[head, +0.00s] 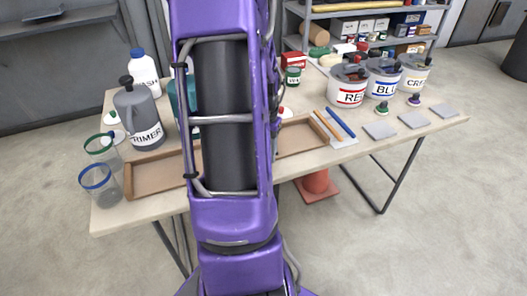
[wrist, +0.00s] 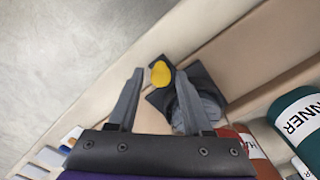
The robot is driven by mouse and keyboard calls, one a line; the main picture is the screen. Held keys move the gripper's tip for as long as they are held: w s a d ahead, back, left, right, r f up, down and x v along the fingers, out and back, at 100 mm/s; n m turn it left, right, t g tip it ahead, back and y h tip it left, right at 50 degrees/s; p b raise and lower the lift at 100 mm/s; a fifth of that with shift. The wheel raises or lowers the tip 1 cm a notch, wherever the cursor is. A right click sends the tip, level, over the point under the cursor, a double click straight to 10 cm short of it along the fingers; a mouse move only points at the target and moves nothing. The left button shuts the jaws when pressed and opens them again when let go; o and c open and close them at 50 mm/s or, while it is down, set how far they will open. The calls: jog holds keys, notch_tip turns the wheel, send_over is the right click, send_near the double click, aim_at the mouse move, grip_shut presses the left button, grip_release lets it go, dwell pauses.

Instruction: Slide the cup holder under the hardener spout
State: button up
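My gripper (wrist: 160,76) is open in the wrist view, its two dark fingers spread apart. A dark, flat-sided piece with a yellow round spot (wrist: 160,73) lies at and between the fingertips, partly behind the right finger; it may be the cup holder, but I cannot tell for sure. A grey rounded part (wrist: 207,106) sits beside the right finger. A red-brown container lettered "HA" (wrist: 247,147), probably the hardener, stands to the right of the gripper, partly cut off. I cannot make out its spout. In the head view my arm hides the gripper and this area.
A teal thinner container (wrist: 297,122) stands at the right. A shallow wooden tray (head: 150,180) lies along the table (head: 112,222). A grey primer jug (head: 138,112) and two clear cups (head: 100,187) stand at left; red (head: 347,86), blue (head: 382,79) and cream (head: 414,74) pots stand at right.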

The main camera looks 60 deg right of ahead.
jog(key=shift+o, duration=0.6)
notch_tip(320, 180, up, 17)
jog(key=p, duration=0.3)
jog(key=shift+r, duration=0.2)
jog(key=shift+w, duration=0.1)
